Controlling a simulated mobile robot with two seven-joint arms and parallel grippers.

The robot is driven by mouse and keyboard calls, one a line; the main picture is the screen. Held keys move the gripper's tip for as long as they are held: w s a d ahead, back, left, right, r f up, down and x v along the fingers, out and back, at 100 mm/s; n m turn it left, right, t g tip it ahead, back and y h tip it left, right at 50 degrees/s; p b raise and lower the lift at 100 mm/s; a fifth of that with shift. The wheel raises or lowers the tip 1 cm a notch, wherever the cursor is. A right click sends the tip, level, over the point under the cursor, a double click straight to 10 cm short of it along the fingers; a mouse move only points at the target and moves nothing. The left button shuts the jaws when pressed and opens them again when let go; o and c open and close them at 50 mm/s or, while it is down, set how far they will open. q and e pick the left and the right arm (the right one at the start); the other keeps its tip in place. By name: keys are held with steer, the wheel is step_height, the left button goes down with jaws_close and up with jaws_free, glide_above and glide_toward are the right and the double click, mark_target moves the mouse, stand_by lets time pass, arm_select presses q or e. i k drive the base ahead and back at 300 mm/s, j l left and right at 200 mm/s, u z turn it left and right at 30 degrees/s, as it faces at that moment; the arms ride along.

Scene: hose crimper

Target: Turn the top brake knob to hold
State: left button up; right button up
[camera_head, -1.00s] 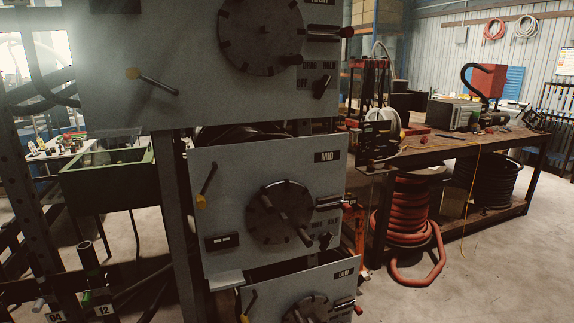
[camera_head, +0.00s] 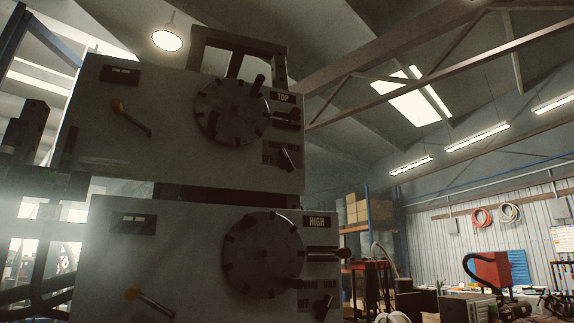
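The top panel (camera_head: 170,150) is a grey plate labelled TOP, high in the view. Its small black brake knob (camera_head: 288,158) is at the lower right, beside OFF and HOLD lettering; the lettering is dim and I cannot tell the knob's exact setting. A dark round wheel (camera_head: 232,110) with pegs sits left of it. Neither of my grippers is in view.
The HIGH panel (camera_head: 190,255) is directly below, with its own wheel (camera_head: 263,254) and black knob (camera_head: 322,307). A dark frame (camera_head: 238,50) rises behind the top panel. Shelving with boxes (camera_head: 368,208) and a workbench area stand at the right.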

mark_target(285, 163)
steer(key=i+l+u, duration=0.1)
steer(key=l+u, duration=0.2)
steer(key=u, duration=0.2)
steer(key=l+u, duration=0.75)
steer(key=l, duration=0.45)
steer(key=k+l+u, duration=0.1)
steer(key=l, duration=0.8)
